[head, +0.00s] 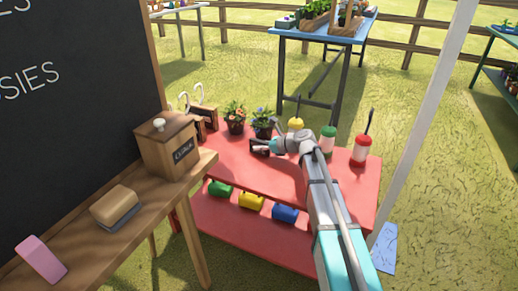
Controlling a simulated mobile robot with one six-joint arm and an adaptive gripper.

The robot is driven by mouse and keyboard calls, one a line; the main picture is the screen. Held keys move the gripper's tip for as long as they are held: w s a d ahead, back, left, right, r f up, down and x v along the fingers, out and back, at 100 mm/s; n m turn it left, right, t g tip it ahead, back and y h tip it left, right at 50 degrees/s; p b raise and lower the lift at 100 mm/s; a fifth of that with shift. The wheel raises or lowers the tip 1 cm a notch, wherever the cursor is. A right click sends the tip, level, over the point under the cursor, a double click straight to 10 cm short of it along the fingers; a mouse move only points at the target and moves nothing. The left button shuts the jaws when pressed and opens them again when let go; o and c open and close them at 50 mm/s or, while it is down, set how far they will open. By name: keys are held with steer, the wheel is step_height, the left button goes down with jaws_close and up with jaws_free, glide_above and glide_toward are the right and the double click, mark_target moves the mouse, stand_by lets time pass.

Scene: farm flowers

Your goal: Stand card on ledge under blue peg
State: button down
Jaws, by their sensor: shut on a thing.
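My arm reaches over the red table (285,175), and my gripper (257,148) is low over its top, just in front of two potted flowers. The gripper is shut on a small pale thing (262,150), partly hidden by the dark fingers. It is too small to tell whether this is the card. I cannot make out a blue peg or a ledge marked by one. A wooden ledge (140,206) runs under the blackboard (70,110) at the left.
Flower pots (235,127) and a dark wooden rack (203,122) stand at the table's back left. Red (361,150) and green (327,141) bottles stand right. A chalk box (168,148) and eraser (116,207) occupy the wooden ledge.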

steer(key=shift+f, duration=0.15)
steer(key=c, duration=0.6)
jaws_free()
steer(key=shift+r, duration=0.25)
steer(key=p+v, duration=0.4)
steer(key=v, duration=0.6)
steer(key=shift+s+d+r, duration=0.1)
steer(key=shift+d+r, duration=0.05)
steer(key=shift+d, duration=0.05)
steer(key=shift+s+d+r+p, duration=0.1)
steer(key=shift+s+d+p, duration=0.05)
steer(key=shift+d, duration=0.2)
steer(key=shift+s+d+r+p, duration=0.1)
steer(key=shift+d+p, duration=0.05)
steer(key=shift+d, duration=0.2)
